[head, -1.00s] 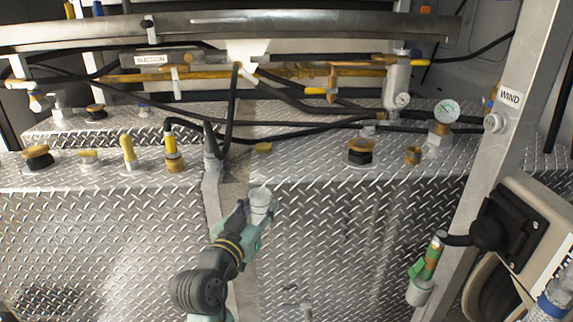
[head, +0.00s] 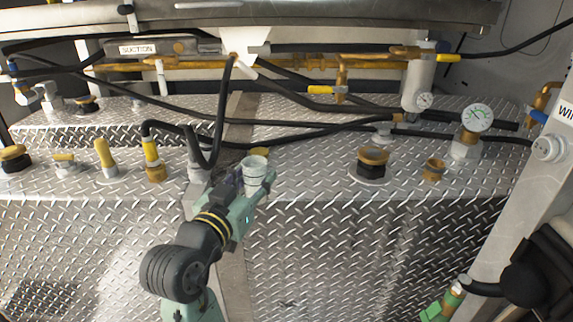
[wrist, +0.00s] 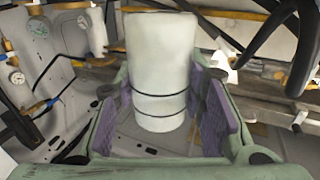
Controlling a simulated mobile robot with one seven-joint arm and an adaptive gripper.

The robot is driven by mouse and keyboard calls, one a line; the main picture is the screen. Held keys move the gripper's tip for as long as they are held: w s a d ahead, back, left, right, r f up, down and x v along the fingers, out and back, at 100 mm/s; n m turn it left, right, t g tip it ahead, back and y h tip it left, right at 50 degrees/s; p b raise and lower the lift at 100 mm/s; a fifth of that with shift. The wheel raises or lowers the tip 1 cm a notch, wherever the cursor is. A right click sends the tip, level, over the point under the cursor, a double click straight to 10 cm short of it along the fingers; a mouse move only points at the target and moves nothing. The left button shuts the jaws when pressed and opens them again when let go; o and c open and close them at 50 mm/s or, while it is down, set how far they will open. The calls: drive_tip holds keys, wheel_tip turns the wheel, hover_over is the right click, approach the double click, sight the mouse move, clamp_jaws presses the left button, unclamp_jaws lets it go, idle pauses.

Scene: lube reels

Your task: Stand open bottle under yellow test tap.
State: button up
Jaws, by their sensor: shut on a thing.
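My gripper (head: 250,187) is shut on a pale whitish bottle (head: 255,171). The bottle is held roughly upright, near the front edge of the upper metal deck. In the wrist view the bottle (wrist: 160,70) is a pale cylinder with two dark rings, between the purple finger pads. Its open mouth seems to face up in the head view. A tap with a yellow handle (head: 322,90) hangs from the brass pipe behind, to the right of and beyond the bottle. Another yellow handle (head: 448,57) sits further right; I cannot tell which is the test tap.
Black hoses (head: 226,110) hang just behind and left of the bottle. A black-and-brass cap (head: 373,163) and a pressure gauge (head: 478,118) stand on the deck to the right. Several yellow fittings (head: 105,157) stand at left. Some bare deck (head: 310,175) lies right of the bottle.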

drive_tip(key=p+x, duration=0.1)
drive_tip(key=x, duration=0.3)
drive_tip(key=p+x, duration=0.1)
drive_tip(key=x, duration=0.4)
drive_tip(key=f+p+x, duration=0.1)
drive_tip(key=x, duration=0.3)
drive_tip(key=shift+w+d, duration=0.15)
drive_tip(key=shift+d, duration=0.1)
drive_tip(key=shift+w+f, duration=0.15)
drive_tip(key=shift+w, duration=0.05)
drive_tip(key=shift+f+p, duration=0.45)
drive_tip(key=shift+f, duration=1.3)
drive_tip(key=shift+f, duration=0.2)
drive_tip(key=o, duration=1)
